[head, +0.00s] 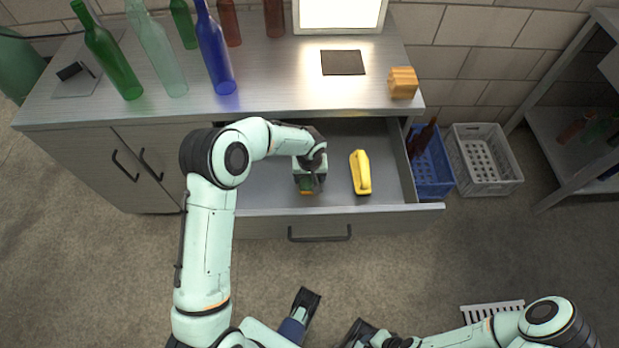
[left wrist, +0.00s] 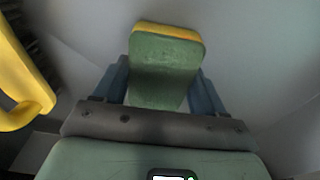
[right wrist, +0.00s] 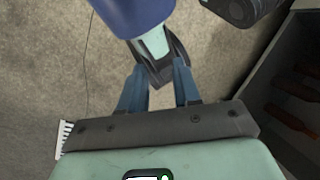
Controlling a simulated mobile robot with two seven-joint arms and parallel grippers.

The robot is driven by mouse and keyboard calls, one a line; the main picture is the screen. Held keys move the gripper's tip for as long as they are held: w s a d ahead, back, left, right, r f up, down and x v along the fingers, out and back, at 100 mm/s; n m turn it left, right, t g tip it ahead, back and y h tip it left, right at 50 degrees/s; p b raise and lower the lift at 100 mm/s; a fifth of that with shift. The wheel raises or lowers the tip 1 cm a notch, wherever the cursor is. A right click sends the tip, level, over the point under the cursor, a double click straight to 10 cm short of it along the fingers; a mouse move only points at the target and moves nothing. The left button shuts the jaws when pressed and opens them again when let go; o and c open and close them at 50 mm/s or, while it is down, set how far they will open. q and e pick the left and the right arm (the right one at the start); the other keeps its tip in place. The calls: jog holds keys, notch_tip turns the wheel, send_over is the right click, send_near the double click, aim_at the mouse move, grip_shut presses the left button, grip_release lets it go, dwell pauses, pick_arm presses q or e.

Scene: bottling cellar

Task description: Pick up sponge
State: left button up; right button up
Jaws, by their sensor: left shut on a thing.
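The sponge, green with a yellow layer, shows in the left wrist view (left wrist: 166,65) between the two blue fingers of my left gripper (left wrist: 165,88). The gripper is shut on it. In the head view my left gripper (head: 307,180) reaches into the open drawer (head: 270,190), and only a small part of the sponge (head: 306,192) shows below it. I cannot tell whether the sponge touches the drawer floor. My right gripper (right wrist: 160,85) is open and empty, low in front of the cabinet, with parts of my own body just beyond its fingers.
A yellow tool-like object (head: 361,172) lies in the drawer, right of my left gripper. Several bottles (head: 215,50), a dark mat (head: 343,62) and a wooden block (head: 403,82) are on the counter. A blue crate (head: 432,175) and a grey crate (head: 487,181) stand right of the drawer.

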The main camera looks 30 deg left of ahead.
pick_arm(q)
notch_tip(320, 180, up, 20)
jog(key=p, duration=0.2)
jog(key=shift+p, duration=0.3)
jog(key=shift+o, duration=0.7)
